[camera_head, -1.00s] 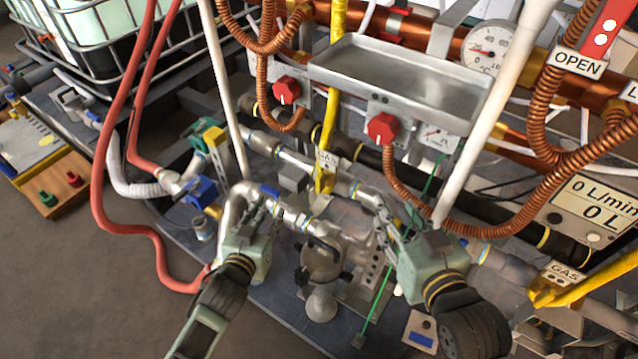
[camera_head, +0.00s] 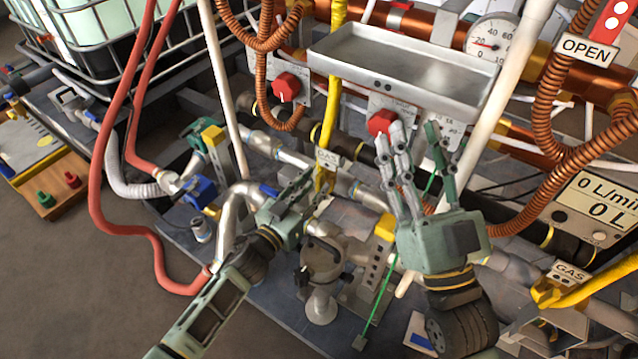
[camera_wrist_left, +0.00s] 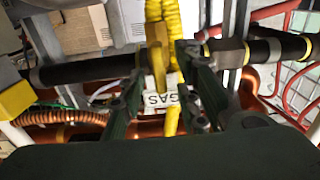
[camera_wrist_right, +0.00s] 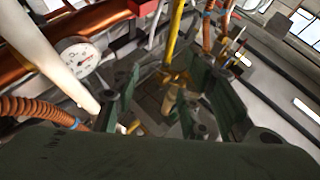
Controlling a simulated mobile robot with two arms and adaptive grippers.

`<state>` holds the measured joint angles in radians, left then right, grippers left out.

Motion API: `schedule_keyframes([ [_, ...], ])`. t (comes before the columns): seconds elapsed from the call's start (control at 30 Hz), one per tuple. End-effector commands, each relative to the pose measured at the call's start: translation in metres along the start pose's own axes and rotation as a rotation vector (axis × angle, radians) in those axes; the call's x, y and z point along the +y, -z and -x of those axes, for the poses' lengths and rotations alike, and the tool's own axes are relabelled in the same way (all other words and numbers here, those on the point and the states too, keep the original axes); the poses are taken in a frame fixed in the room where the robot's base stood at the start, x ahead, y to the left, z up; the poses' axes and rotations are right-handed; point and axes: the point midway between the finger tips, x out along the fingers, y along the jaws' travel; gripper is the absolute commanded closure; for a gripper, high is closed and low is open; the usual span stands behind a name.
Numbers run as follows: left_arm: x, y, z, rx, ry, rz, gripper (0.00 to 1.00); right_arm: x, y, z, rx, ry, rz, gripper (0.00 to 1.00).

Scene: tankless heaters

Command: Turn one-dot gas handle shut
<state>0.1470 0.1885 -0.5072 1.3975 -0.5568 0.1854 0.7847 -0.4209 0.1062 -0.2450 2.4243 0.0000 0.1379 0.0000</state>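A yellow gas handle with a white GAS tag (camera_head: 328,158) sits on the pipe below the left heater; dots on it are too small to tell. In the left wrist view the upright yellow handle (camera_wrist_left: 157,60) shows ahead, with its tag between the finger lines. My left gripper (camera_head: 304,188) is open, just left of and below this handle; contact cannot be told. A second yellow gas handle (camera_head: 548,291) with a GAS tag is at the lower right. My right gripper (camera_head: 418,165) is open and empty, raised before the right heater's red knob (camera_head: 381,122).
A metal tray (camera_head: 400,75) overhangs the pipes. Copper coiled hoses (camera_head: 560,165) and white posts (camera_head: 487,115) stand close to my right arm. A red hose (camera_head: 100,190) runs at left. Open floor (camera_head: 60,280) lies at lower left.

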Motion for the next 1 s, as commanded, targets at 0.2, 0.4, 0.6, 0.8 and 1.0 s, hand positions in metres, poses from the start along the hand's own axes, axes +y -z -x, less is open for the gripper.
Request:
schedule_keyframes([
  [0.2,0.001,-0.001,-0.019,0.001,-0.001,0.001,0.70,-0.003,0.029,0.003,0.153,0.006,-0.007,0.60],
  [0.4,0.001,0.000,-0.025,0.000,0.000,0.001,0.70,-0.004,0.041,0.006,0.211,0.008,-0.009,0.60],
  [0.6,0.001,0.000,-0.026,0.000,0.000,0.001,0.70,-0.004,0.043,0.006,0.217,0.008,-0.010,0.60],
  [0.8,0.001,0.000,-0.026,0.000,0.000,0.001,0.80,-0.004,0.042,0.006,0.216,0.008,-0.009,0.60],
  [1.0,0.000,0.000,-0.026,0.000,0.000,0.001,0.98,-0.004,0.042,0.005,0.215,0.008,-0.009,0.60],
])
